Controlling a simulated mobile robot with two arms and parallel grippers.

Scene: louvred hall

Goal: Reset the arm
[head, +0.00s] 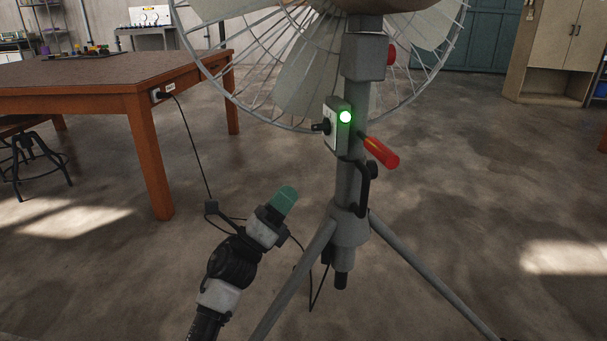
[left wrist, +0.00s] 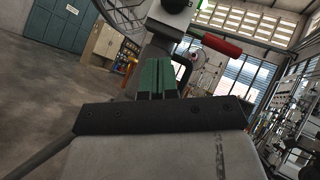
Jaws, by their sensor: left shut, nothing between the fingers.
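My left gripper (head: 286,197) has green fingertips and stands left of the fan's grey post, below the control box, pointing up and to the right. In the left wrist view its green fingers (left wrist: 157,78) are together with nothing between them. My left arm comes up from the bottom of the head view. My right gripper is not in either view.
A large caged fan (head: 320,60) stands close in front on a grey post and tripod (head: 350,226).

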